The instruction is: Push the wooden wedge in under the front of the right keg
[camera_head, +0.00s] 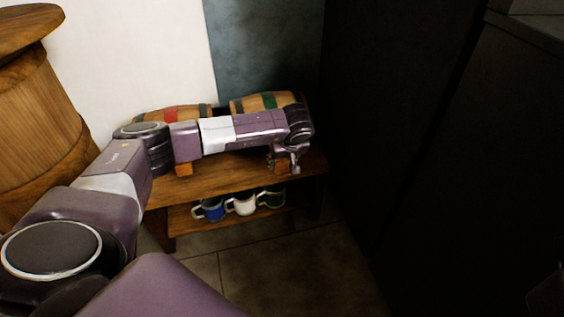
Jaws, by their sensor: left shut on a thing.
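The right keg (250,103), with a green band, lies on its side on a wooden bench. My left forearm and wrist cross in front of it and hide most of its front and underside. My left gripper (284,158) points down at the bench top, below the right keg's front. It is shut on the wooden wedge (274,165), a small brown piece of which shows at the fingers. I cannot tell whether the wedge touches the keg. My right gripper is out of view.
The left keg (172,113), with a red band, lies beside it; an orange-brown block (183,169) shows at the bench front (225,175). Blue, white and green mugs (240,204) stand on the shelf below. A large barrel (40,120) stands left; a dark cabinet (450,150) rises right.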

